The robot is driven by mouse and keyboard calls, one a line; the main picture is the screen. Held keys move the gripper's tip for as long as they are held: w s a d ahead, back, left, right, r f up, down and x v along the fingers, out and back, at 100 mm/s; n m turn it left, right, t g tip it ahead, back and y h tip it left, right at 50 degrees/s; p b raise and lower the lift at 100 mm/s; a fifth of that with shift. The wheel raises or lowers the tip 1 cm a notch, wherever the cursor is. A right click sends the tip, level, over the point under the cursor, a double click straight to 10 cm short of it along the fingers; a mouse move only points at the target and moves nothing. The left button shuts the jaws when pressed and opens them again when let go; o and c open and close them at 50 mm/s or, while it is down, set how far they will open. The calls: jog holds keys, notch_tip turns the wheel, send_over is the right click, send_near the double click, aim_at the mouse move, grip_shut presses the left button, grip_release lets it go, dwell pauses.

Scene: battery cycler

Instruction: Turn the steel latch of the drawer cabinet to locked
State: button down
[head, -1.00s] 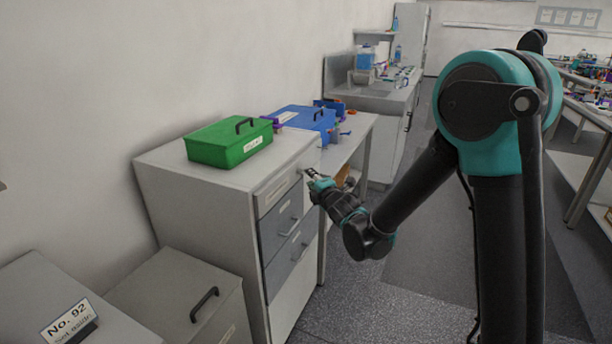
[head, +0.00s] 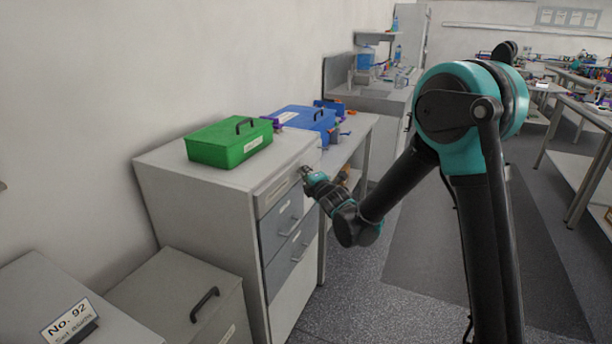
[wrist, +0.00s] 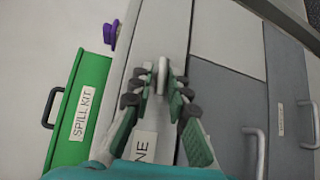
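The drawer cabinet (head: 203,201) is pale grey, with its drawer fronts facing right. The steel latch (wrist: 162,76) is a small pale bar on its upper front, near the far corner. In the wrist view the latch stands between the two fingers of my gripper (wrist: 161,78), close to their tips. The fingers are partly open, with a narrow gap beside the latch; firm contact cannot be made out. In the head view my gripper (head: 306,173) is at the upper front of the cabinet, and the latch is hidden or too small to tell there.
Drawer handles (head: 300,251) stick out below my gripper. A low grey cabinet (head: 165,290) stands nearer.

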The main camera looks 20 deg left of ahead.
jog(key=shift+d+m+g+h, duration=0.15)
jog(key=shift+m+g+h, duration=0.25)
jog(key=shift+m+g, duration=0.4)
dwell(0.9)
jog(key=shift+w+r+m+g+h, duration=0.2)
jog(key=shift+m+g, duration=0.9)
jog(key=shift+g, duration=0.9)
jog(key=shift+w+r+m+g+h, duration=0.1)
jog(key=shift+w+m+g, duration=0.2)
jog(key=shift+m+g, duration=1.25)
jog(key=shift+w+r+m+g+h, duration=0.2)
jog(key=shift+m+g, duration=0.45)
jog(key=shift+g, duration=1.8)
jog(key=shift+f, duration=0.15)
jog(key=c, duration=1.6)
grip_release()
